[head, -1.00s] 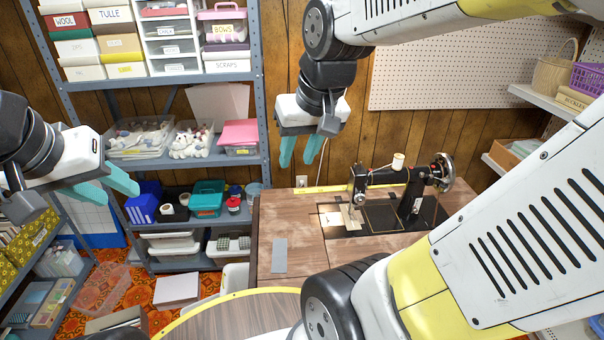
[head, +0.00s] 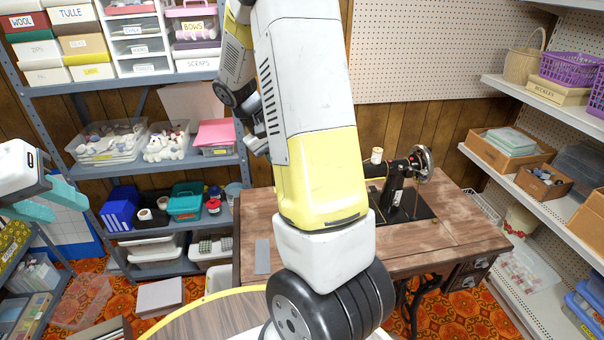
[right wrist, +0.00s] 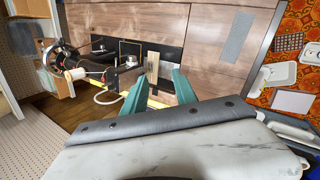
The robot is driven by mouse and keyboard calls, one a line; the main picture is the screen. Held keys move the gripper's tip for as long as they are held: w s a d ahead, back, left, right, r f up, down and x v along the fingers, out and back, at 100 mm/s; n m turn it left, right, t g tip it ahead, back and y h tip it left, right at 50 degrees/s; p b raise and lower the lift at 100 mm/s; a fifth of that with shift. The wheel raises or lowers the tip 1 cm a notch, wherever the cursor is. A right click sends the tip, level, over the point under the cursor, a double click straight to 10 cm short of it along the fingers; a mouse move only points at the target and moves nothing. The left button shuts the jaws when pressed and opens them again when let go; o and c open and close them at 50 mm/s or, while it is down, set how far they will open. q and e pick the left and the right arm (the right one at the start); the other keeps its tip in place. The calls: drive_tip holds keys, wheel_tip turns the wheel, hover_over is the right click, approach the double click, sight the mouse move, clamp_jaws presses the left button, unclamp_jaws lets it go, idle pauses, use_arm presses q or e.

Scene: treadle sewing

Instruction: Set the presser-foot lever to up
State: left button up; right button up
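The black sewing machine (head: 395,190) stands on the wooden sewing table (head: 450,240). In the head view my right arm covers its needle end, leaving the pillar and handwheel showing. In the right wrist view the machine (right wrist: 98,68) lies left of my right gripper (right wrist: 157,88), its needle end nearest the fingers. The presser-foot lever is too small to make out. My right gripper is open and empty, its teal fingers apart above the table's back edge; in the head view its fingers are hidden. My left gripper (head: 48,198) is open and empty at the far left, away from the machine.
A grey flat piece (head: 262,256) lies on the table's left part. A storage shelf (head: 150,85) stands behind on the left, and shelves with boxes (head: 510,140) line the right. A pegboard (head: 430,60) hangs behind the machine. The table's front right is clear.

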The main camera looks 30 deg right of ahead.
drive_tip(key=w+d+f+n+h, duration=0.1)
drive_tip(key=w+d+f+h, duration=0.2)
drive_tip(key=f, duration=0.3)
drive_tip(key=w+d+f+n+h, duration=0.1)
drive_tip(key=w+d+f+h, duration=0.1)
drive_tip(key=d+f+h, duration=0.2)
drive_tip(key=w+d+f+n+h, duration=0.2)
drive_tip(key=w+d+f+h, duration=0.1)
drive_tip(key=f, duration=0.4)
drive_tip(key=shift+w+d+f+g, duration=0.35)
drive_tip(key=shift+d+g, duration=0.05)
drive_tip(key=shift+d, duration=0.05)
drive_tip(key=x, duration=0.7)
drive_tip(key=shift+d, duration=0.35)
drive_tip(key=shift+s, duration=0.1)
clamp_jaws()
